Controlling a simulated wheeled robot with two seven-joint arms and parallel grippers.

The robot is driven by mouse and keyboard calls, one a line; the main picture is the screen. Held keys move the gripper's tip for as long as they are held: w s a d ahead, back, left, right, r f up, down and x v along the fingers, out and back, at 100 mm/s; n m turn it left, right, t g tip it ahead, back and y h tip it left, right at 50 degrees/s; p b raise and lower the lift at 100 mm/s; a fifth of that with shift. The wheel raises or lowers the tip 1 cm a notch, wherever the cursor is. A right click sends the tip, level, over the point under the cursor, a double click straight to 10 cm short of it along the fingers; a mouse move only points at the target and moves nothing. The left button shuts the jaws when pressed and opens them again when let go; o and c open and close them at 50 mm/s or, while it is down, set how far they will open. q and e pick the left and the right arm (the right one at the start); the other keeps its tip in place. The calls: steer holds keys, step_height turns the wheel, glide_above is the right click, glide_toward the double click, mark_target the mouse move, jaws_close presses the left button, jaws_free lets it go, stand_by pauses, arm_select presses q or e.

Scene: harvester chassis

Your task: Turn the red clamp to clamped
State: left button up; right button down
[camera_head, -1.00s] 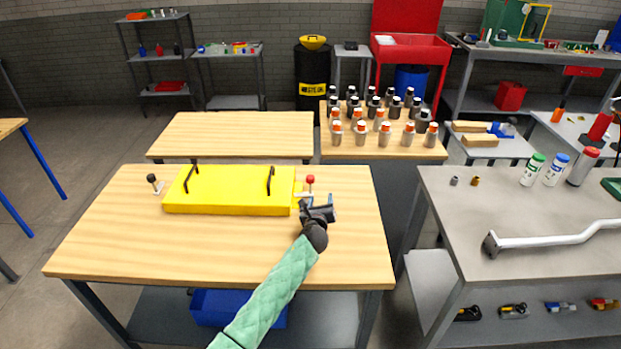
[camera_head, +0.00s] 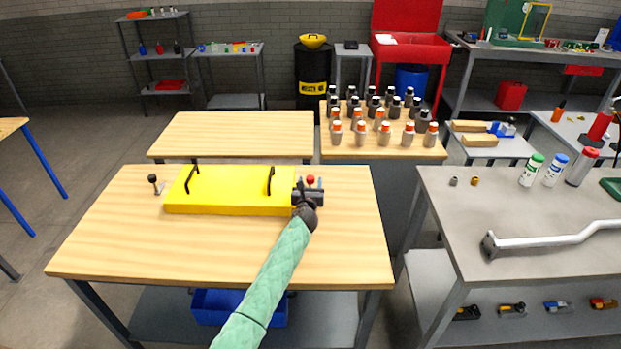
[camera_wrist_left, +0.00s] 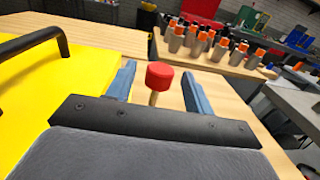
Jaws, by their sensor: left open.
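The red clamp (camera_head: 310,180) stands at the right end of the yellow chassis panel (camera_head: 230,205) on the wooden table. In the left wrist view its red knob (camera_wrist_left: 159,75) sits on a short tan post, upright. My left gripper (camera_head: 309,184) is open, with its two blue fingers on either side of the knob; I cannot tell whether either touches it. The clamp's base is hidden behind the gripper body. A second clamp with a black knob (camera_head: 153,179) stands at the panel's left end. My right gripper is not in view.
The panel has two black handles; the right one (camera_head: 270,181) is close to my left gripper. The table's right part (camera_head: 350,225) is clear. Several orange-capped bottles (camera_head: 383,125) stand on a table behind. A grey bench (camera_head: 450,215) is at the right.

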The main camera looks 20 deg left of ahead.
arm_select(q)
steer(key=shift+x, duration=1.15)
steer(key=shift+c, duration=0.4)
